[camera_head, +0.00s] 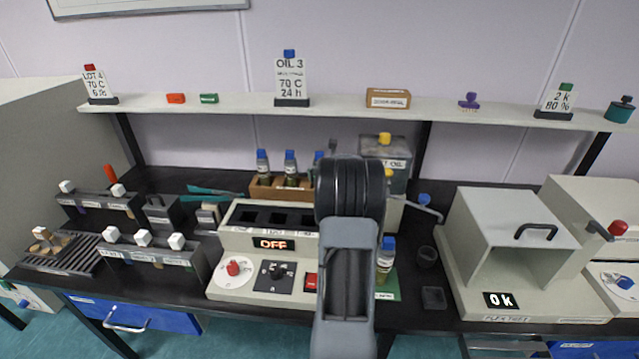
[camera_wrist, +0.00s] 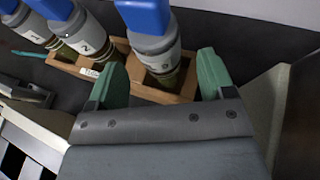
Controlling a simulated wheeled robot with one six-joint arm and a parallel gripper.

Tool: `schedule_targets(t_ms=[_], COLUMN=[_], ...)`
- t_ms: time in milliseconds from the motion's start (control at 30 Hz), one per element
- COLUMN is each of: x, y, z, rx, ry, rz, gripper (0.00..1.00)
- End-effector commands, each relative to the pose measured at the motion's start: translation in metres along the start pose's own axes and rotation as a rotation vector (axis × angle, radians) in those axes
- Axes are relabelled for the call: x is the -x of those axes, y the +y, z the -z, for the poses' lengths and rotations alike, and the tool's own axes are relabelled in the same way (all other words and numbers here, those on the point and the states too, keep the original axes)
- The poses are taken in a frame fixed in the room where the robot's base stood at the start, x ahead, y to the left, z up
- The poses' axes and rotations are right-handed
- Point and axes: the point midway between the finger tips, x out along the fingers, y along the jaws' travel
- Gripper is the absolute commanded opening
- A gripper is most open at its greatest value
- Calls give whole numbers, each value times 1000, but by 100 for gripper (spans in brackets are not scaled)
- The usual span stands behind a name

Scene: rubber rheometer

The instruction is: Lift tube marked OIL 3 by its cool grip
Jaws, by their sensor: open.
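My gripper (camera_wrist: 160,75) has two green fingers, spread apart and empty. In the wrist view a grey-collared glass tube with a tall blue cap (camera_wrist: 143,12) stands in a wooden rack (camera_wrist: 147,97), in line with the gap between the fingers. I cannot tell how deep the fingers reach around it; its number is not readable. Beside it on the left stand tubes marked 2 (camera_wrist: 88,47) and 1 (camera_wrist: 40,27). In the head view the rack (camera_head: 263,192) holds the blue-capped tubes; the third tube (camera_head: 319,157) is partly hidden by my arm, as is the gripper.
A heating block (camera_head: 240,243) showing OFF, with dark wells, stands in front of the rack. An OIL 3 sign (camera_head: 291,84) is on the shelf above.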

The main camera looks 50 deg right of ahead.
Motion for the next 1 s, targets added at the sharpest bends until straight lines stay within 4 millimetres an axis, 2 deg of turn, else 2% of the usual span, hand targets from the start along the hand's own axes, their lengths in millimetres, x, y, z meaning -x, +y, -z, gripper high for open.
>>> schedule_targets(t_ms=[300,633,1000], x=[-36,-41,-41], y=[1,0,0], z=[0,0,0], rx=[0,0,0], ry=[2,1,1], rz=[-1,0,0], gripper=[75,75,41])
